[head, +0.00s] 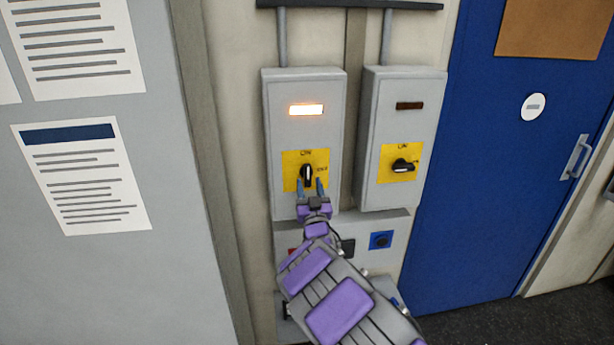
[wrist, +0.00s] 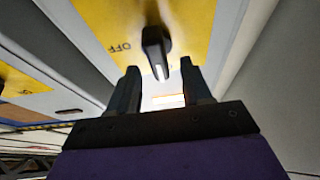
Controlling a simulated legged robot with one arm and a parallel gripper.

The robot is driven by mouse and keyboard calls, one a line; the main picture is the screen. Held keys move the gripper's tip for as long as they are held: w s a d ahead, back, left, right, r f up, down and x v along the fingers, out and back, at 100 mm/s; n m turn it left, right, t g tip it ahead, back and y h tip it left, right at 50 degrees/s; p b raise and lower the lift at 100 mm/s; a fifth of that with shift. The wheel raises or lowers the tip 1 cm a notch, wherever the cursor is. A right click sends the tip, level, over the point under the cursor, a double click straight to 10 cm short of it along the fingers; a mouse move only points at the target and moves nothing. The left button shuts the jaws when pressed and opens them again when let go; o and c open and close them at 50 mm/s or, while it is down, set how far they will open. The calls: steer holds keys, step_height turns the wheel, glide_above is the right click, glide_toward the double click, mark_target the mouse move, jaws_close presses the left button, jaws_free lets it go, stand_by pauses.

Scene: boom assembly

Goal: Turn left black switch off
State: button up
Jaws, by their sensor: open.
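The left black switch (head: 306,175) sits on a yellow plate (head: 292,158) on the left grey box (head: 274,126). Its handle stands upright, in line with the ON mark, and the lamp (head: 306,109) above it is lit. My gripper (head: 312,188) is open just below and in front of the switch. In the wrist view the black switch (wrist: 156,50) shows just beyond and between my open fingertips (wrist: 163,72), with the OFF mark to its left. I cannot tell whether a finger touches it.
The right grey box (head: 372,132) has a black switch (head: 402,165) turned sideways and a dark lamp (head: 409,105). A lower grey box (head: 393,226) with a blue-plated button (head: 381,240) is partly hidden by my arm. A blue door (head: 480,170) stands at the right.

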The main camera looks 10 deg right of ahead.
mark_target(308, 178)
steer(key=shift+x, duration=2.4)
steer(key=shift+d, duration=0.1)
steer(key=c, duration=0.7)
